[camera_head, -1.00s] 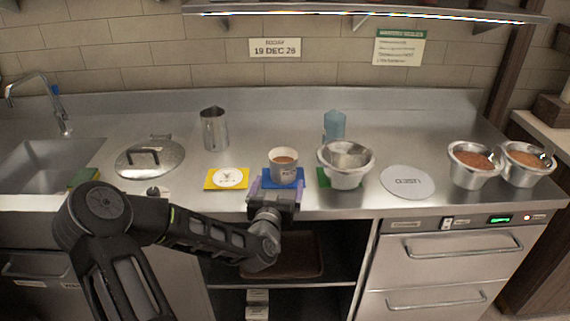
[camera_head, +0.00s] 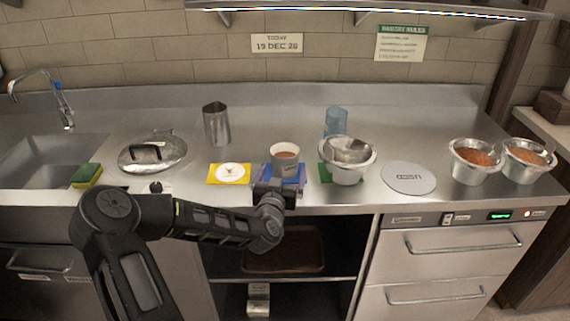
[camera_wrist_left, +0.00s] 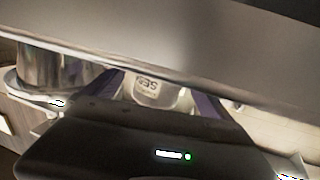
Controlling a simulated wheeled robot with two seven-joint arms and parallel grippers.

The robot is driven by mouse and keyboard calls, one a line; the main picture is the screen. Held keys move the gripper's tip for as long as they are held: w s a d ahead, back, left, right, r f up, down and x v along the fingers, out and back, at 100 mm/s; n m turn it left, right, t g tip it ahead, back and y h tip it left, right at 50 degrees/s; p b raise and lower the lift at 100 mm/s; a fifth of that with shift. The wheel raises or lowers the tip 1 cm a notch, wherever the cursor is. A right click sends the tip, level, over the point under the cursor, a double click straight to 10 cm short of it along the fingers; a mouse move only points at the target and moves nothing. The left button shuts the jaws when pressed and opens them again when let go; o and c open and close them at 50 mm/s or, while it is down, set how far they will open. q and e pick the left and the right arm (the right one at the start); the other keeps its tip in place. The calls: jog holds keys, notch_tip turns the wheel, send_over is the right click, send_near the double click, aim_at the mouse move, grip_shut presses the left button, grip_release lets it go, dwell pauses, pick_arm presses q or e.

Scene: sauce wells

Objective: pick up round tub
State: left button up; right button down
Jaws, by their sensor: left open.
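The round tub (camera_head: 285,157) is a pale cup with brown contents, upright on a blue mat (camera_head: 301,180) near the counter's front edge. It also shows in the left wrist view (camera_wrist_left: 157,91), with printed letters on its side. My left gripper (camera_head: 284,174) is open at the tub's near side. Its purple fingers show in the wrist view, one on either side of the tub. I cannot tell whether they touch it. My right gripper is not in view.
A metal bowl (camera_head: 345,174) stands close to the right on a green mat. A yellow mat (camera_head: 214,180) with a white disc lies to the left. A steel jug (camera_head: 216,124) and a blue container (camera_head: 336,121) stand behind. Filled bowls (camera_head: 473,172) stand far right.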

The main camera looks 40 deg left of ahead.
aim_at(282, 170)
pick_arm(q)
jog(key=x, duration=0.3)
jog(key=shift+w+a+f+p, duration=0.1)
jog(key=shift+w+a+p, duration=0.15)
jog(key=shift+w+p, duration=0.05)
jog(key=shift+c, duration=0.2)
jog(key=c, duration=1.9)
jog(key=shift+c, duration=0.2)
notch_tip(282, 170, up, 10)
dwell(0.3)
